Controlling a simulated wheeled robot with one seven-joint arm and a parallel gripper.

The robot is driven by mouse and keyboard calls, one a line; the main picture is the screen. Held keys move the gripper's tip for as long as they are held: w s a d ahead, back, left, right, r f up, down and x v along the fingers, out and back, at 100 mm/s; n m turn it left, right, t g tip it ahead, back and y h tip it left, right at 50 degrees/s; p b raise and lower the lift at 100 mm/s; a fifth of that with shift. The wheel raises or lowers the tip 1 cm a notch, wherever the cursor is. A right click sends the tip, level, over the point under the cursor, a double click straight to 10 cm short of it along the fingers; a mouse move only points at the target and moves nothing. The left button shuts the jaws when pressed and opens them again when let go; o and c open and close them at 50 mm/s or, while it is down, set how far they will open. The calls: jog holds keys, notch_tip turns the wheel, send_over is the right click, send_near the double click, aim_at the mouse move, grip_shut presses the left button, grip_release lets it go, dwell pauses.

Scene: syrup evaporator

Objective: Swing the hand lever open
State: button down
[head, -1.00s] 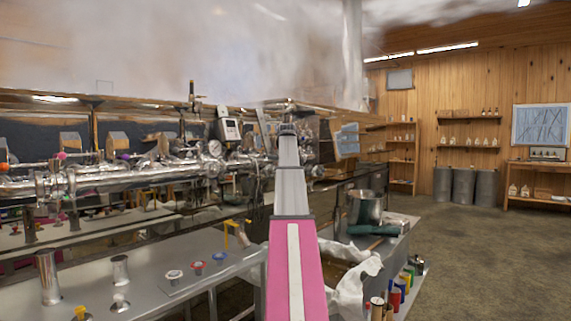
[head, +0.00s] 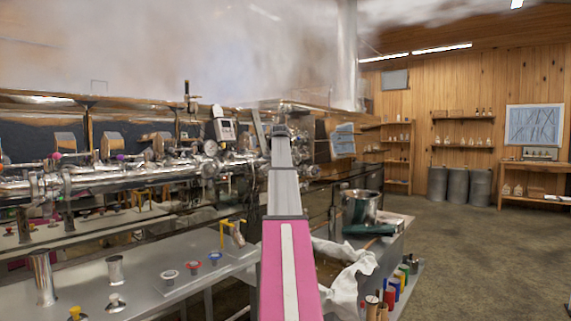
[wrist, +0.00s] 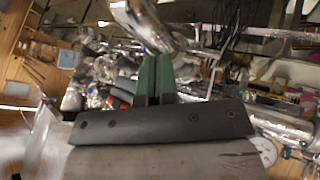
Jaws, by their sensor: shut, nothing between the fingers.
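My gripper (wrist: 154,78) shows in the wrist view with its two green fingertips together and nothing between them. A shiny steel pipe (wrist: 143,22) lies just beyond the tips; I cannot tell whether they touch. In the head view my arm reaches forward toward the steel pipework (head: 130,180), and its far end hides the fingers. I cannot tell for sure which part is the hand lever. A slanted grey bar (head: 259,130) stands just left of my arm's end, and a yellow-handled fitting (head: 232,224) stands on the bench at lower left.
A metal bench (head: 135,285) with knobs and steel posts fills the lower left. A steel pot (head: 360,207) and crumpled white cloth (head: 345,272) are right of my arm. Coloured cylinders (head: 393,288) stand at its lower right. The floor (head: 480,250) at right is clear.

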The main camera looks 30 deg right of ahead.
jog(key=v, duration=1)
jog(key=shift+s+a, duration=0.45)
